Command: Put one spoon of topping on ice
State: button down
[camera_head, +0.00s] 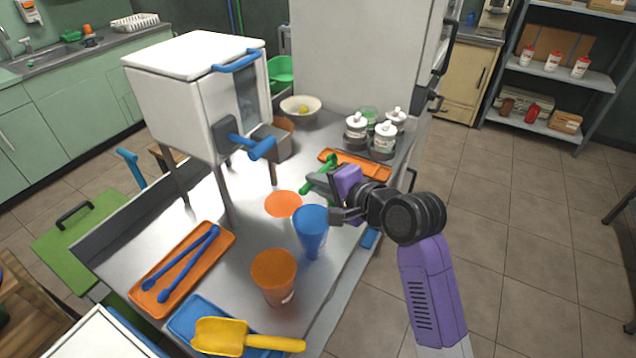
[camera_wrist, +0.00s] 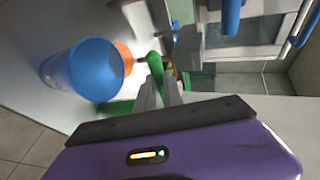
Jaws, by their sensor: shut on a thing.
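My gripper (camera_head: 326,197) is shut on a green spoon (camera_head: 318,176), over the table beside the blue cup. The spoon also shows between the fingers in the wrist view (camera_wrist: 155,68); a small brownish patch is near its far end, too unclear to name. The blue cup (camera_head: 312,236) stands upright just below and in front of my gripper; it is at the left in the wrist view (camera_wrist: 88,68). An orange cup (camera_head: 274,279) stands nearer the front. I cannot make out ice in either cup. Several lidded jars (camera_head: 385,142) stand at the back right.
A white machine (camera_head: 185,95) with blue handles stands at the left. An orange disc (camera_head: 283,204) lies behind the blue cup. An orange tray with blue tongs (camera_head: 183,268) and a blue tray with a yellow scoop (camera_head: 219,337) take up the front left. A white bowl (camera_head: 300,107) is at the back.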

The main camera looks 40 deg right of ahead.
jog(key=r+p, duration=0.1)
jog(key=p, duration=0.2)
jog(key=shift+g, duration=0.3)
jog(key=g+p, duration=0.1)
jog(key=p, duration=0.3)
jog(key=r+n+g+p, duration=0.1)
jog(key=p, duration=0.4)
jog(key=shift+w+a+r+g, duration=0.1)
jog(key=shift+w+r+g, duration=0.05)
jog(key=shift+w+g, duration=0.15)
jog(key=shift+g+p, duration=0.3)
jog(key=shift+p, duration=0.45)
jog(key=r+g, duration=0.1)
jog(key=n+g+h, duration=0.1)
jog(key=g, duration=0.1)
jog(key=shift+w+a+r, duration=0.1)
jog(key=shift+w+r, duration=0.15)
jog(key=shift+r, duration=0.1)
jog(key=shift+s+g, duration=0.1)
jog(key=shift+g, duration=0.3)
jog(key=shift+r, duration=0.1)
